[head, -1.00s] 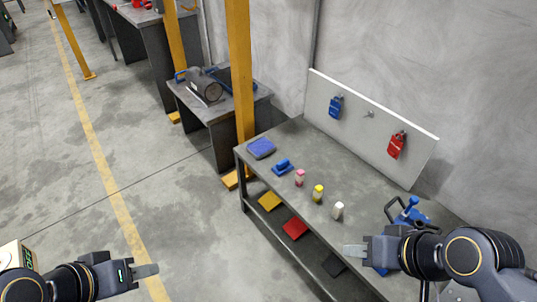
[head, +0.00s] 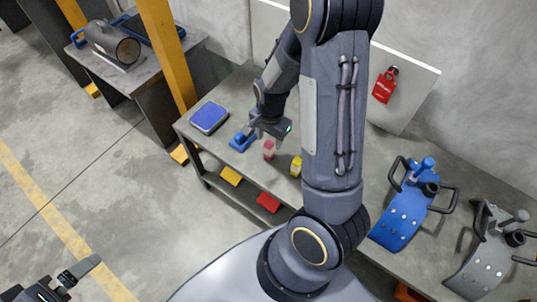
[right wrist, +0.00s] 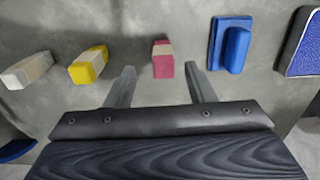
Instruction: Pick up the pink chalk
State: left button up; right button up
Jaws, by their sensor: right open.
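The pink chalk (head: 269,149), a small block with a pale band, stands on the grey workbench (head: 240,172). It also shows in the right wrist view (right wrist: 163,62). My right gripper (head: 263,134) is over the bench beside the chalk. In the right wrist view its two fingers (right wrist: 159,74) are spread, with the chalk framed between their tips and a gap on each side. It is open and empty. My left gripper (head: 82,268) is at the lower left, away from the bench; its finger gap cannot be made out.
A yellow chalk (head: 296,166) stands near the pink one; a white chalk (right wrist: 28,70) lies beyond it. A blue eraser-like block (right wrist: 232,45) is close to the right finger. A blue pad (head: 209,117) and a blue clamp-like tool (head: 402,215) are on the bench.

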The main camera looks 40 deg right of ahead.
aim_at(269, 152)
jog(key=f, duration=0.3)
jog(key=f+b, duration=0.1)
jog(key=f, duration=0.2)
jog(key=f+b, duration=0.1)
jog(key=f, duration=0.2)
jog(key=shift+w+d, duration=0.2)
jog(key=shift+w, duration=0.15)
jog(key=shift+c, duration=0.4)
grip_shut()
